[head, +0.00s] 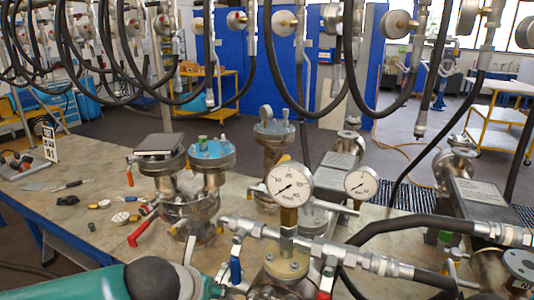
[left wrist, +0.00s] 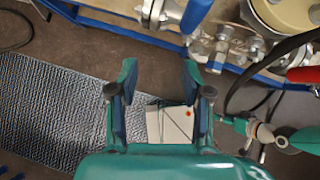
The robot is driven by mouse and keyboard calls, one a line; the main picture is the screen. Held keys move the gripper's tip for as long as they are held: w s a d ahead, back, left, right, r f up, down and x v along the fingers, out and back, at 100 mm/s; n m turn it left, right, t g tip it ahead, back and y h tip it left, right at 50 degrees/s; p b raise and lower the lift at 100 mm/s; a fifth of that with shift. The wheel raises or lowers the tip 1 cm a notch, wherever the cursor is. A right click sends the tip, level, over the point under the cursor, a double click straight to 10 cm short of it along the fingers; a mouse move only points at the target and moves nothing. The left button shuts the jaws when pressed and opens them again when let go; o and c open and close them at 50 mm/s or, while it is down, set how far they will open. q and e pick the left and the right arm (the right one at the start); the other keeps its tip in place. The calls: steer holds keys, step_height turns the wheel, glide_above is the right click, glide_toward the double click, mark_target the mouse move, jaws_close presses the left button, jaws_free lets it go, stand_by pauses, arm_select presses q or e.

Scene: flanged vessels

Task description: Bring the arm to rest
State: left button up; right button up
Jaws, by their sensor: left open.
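My left gripper (left wrist: 160,85) shows in the left wrist view with its two dark fingers apart and nothing between the tips. It is beside the blue table edge (left wrist: 130,33), with the floor beneath it. A teal link of my left arm shows at the bottom left of the head view; its gripper is not visible there.
Flanged vessels (head: 188,210) and pressure gauges (head: 290,183) crowd the bench (head: 85,205). Black hoses (head: 420,225) loop around and above them. In the left wrist view, a grey floor mat (left wrist: 60,110) and a pale flat piece (left wrist: 170,124) lie below the gripper.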

arm_select(q)
steer(key=s+a+f+m+g+y, duration=0.1)
steer(key=a+f+m+g, duration=0.2)
steer(key=f, duration=0.6)
steer(key=s+a+f+m+y, duration=0.15)
steer(key=a+f, duration=0.25)
steer(key=f, duration=0.6)
steer(key=s+a+f+m+g+y, duration=0.15)
steer(key=a+f+m, duration=0.25)
steer(key=f, duration=0.5)
steer(key=s+d+f+m+g+h, duration=0.1)
steer(key=s+d+f+m+h, duration=0.2)
steer(key=s+f+m, duration=0.5)
steer(key=s+d+f+m+h, duration=0.1)
steer(key=d+m, duration=0.3)
steer(key=m, duration=0.4)
steer(key=s+d+f+m+g+h, duration=0.1)
steer(key=s+d+f+m+h, duration=0.1)
steer(key=m, duration=0.6)
steer(key=shift+s+d+h, duration=0.5)
steer(key=shift+s+d, duration=0.6)
steer(key=shift+d, duration=0.15)
steer(key=shift+g, duration=0.25)
